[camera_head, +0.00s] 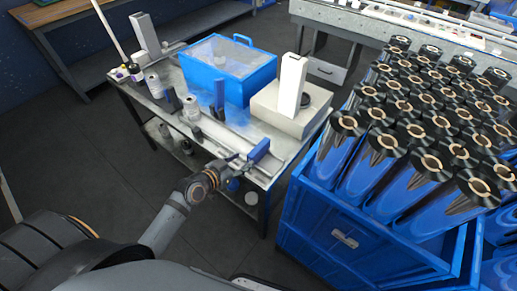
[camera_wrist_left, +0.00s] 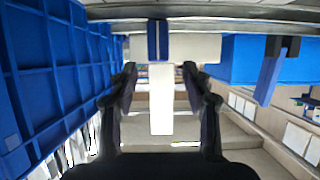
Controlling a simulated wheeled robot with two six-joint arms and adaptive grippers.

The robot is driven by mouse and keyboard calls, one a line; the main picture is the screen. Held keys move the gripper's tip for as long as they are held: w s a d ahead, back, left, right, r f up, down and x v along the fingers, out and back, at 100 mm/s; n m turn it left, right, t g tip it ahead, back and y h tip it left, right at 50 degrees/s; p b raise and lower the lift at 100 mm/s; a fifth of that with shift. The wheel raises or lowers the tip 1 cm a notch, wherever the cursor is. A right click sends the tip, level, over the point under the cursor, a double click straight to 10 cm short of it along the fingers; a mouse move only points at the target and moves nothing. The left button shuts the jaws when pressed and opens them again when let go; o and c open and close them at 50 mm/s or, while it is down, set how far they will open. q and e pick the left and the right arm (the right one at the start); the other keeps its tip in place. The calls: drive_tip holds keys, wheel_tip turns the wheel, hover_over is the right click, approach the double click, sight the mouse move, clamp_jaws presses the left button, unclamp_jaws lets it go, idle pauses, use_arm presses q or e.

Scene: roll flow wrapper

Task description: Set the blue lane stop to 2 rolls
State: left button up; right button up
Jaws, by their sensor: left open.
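A blue block (camera_head: 259,150), which looks like the blue lane stop, sits at the near right end of the pale rail (camera_head: 225,133) on the small table. A second blue upright piece (camera_head: 219,95) stands farther back. No roll count is readable. My right gripper is out of view.
A blue lidded box (camera_head: 228,67) and a white machine with an upright post (camera_head: 291,85) stand on the table behind the rail. Blue crates (camera_head: 360,235) full of rolls (camera_head: 425,165) stand close on the right. Floor is clear at left.

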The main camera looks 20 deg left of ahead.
sight(256, 150)
use_arm(q)
drive_tip(key=shift+t, duration=0.3)
drive_tip(key=x, duration=0.7)
drive_tip(key=r+x, duration=0.1)
drive_tip(key=x, duration=0.2)
drive_tip(key=shift+w+d, duration=0.35)
drive_tip(key=shift+w, duration=0.05)
clamp_jaws()
